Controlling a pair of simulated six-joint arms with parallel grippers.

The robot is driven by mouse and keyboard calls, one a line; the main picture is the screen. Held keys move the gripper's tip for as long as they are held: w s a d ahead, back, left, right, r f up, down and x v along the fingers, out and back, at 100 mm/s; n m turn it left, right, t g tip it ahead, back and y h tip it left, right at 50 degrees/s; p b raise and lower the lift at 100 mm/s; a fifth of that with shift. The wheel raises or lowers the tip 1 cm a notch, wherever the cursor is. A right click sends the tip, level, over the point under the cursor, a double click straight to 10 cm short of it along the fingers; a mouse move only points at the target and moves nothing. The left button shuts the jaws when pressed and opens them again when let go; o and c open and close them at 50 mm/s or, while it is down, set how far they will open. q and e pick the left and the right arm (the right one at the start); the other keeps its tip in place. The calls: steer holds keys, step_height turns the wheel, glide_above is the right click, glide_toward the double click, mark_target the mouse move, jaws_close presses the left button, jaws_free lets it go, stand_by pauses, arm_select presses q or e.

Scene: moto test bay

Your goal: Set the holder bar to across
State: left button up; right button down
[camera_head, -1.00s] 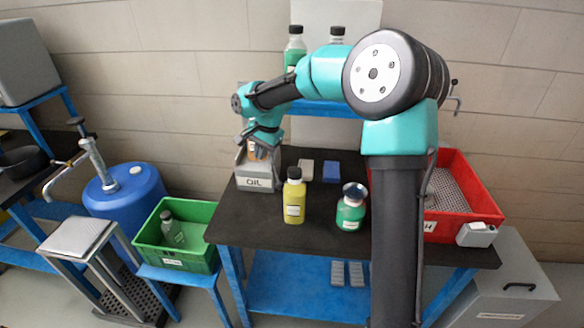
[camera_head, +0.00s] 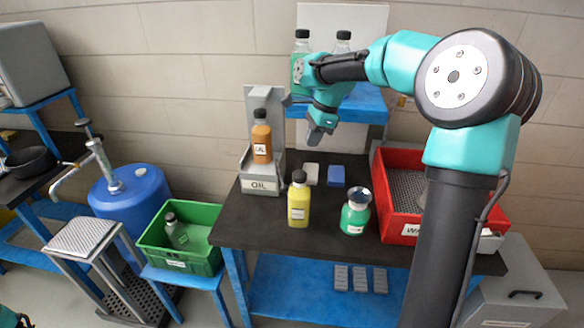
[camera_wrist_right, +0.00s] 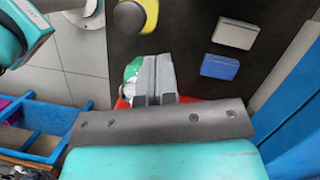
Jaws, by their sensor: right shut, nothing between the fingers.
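The grey holder labelled OIL (camera_head: 261,187) stands at the back left of the black table, with an orange-brown bottle (camera_head: 261,145) upright in it. A grey piece (camera_head: 288,99) sticks out at the upper right of its back plate. It may be the holder bar, but its setting is too small to tell. My right gripper (camera_head: 314,136) points down, shut and empty, to the right of the holder and above the table. Its closed fingers (camera_wrist_right: 152,76) show in the right wrist view, where the holder is not clearly seen. My left gripper is out of view.
A red tray (camera_head: 405,195) is at the right, a green crate (camera_head: 180,245) at the left.

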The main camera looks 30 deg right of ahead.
steer(key=w+a+f, duration=0.2)
steer(key=a+f, duration=0.4)
steer(key=f, duration=0.4)
steer(key=shift+w+a+f, duration=0.2)
steer(key=shift+w+a, duration=0.05)
stand_by(0.4)
